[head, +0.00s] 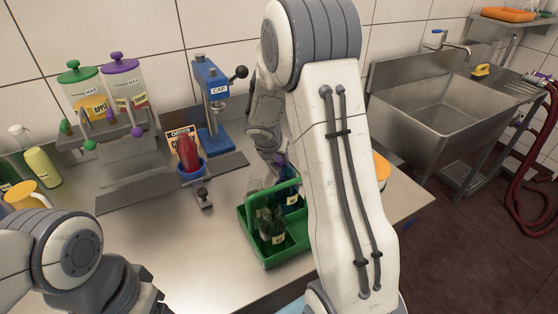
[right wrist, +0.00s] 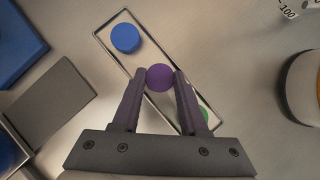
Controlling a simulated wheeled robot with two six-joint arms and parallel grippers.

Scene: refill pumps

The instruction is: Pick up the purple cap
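The purple cap (right wrist: 160,78) lies in a narrow tray (right wrist: 107,42) in the right wrist view, between a blue cap (right wrist: 125,37) and a partly hidden green cap (right wrist: 204,113). My right gripper (right wrist: 160,73) has one finger on each side of the purple cap, and both fingertips appear to touch it. The cap looks about as large as the blue one, so I see no clear lift. In the head view my right arm hides the tray and most of this gripper. My left arm is at the lower left; its fingers cannot be made out.
A green crate (head: 288,252) with dark bottles stands in front of my right gripper. A blue capping press (head: 211,95), a red bottle (head: 188,152) in a blue holder, and two pump dispensers (head: 80,88) stand behind. A sink (head: 445,105) is at right. Bare counter lies front left.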

